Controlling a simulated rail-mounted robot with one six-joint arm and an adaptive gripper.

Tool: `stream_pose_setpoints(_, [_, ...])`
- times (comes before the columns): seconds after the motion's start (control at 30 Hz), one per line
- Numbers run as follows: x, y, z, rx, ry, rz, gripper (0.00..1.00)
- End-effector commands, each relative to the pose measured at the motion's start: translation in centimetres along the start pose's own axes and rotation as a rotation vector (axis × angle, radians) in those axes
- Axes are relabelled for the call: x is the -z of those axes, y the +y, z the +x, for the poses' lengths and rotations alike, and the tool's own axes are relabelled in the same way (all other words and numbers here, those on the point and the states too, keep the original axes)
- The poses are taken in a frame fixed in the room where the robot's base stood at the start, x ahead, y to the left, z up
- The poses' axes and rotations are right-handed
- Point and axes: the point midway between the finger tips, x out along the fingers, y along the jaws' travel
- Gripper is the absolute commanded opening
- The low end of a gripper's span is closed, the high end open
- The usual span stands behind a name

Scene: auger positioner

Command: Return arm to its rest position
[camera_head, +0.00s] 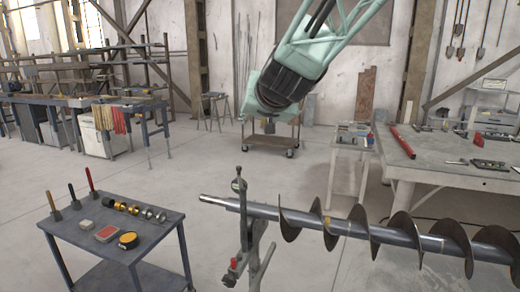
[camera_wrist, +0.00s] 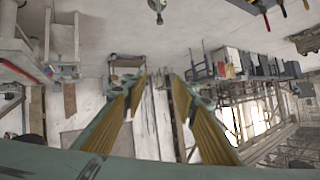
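My arm reaches in from the top of the head view, pale green with a dark wrist joint (camera_head: 290,80). My gripper shows in the wrist view (camera_wrist: 158,80), where its two yellow-lined fingers stand apart with nothing between them. The wrist view looks upside down, with the floor at the top. In the head view the fingers are not clear. The arm's end hangs in the air, above and apart from the steel auger (camera_head: 380,236). The auger lies roughly level, its left shaft end at a stand with a clamp (camera_head: 243,220).
A dark cart (camera_head: 150,235) with tools and rings stands front left. A grey table (camera_head: 450,165) with a red level (camera_head: 402,142) is at right. A workbench (camera_head: 90,103) stands back left. Open floor lies between them.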

Motion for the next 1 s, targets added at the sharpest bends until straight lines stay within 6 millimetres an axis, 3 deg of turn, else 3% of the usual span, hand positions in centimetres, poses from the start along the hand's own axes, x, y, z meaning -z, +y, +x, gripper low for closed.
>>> stream_pose_setpoints(0.47, [-4.8,3.4,-9.8,0.017,-0.146,-0.037,0.27])
stream_pose_setpoints(1.0, [-12.7,8.3,-21.2,-0.015,-0.325,-0.076,0.27])
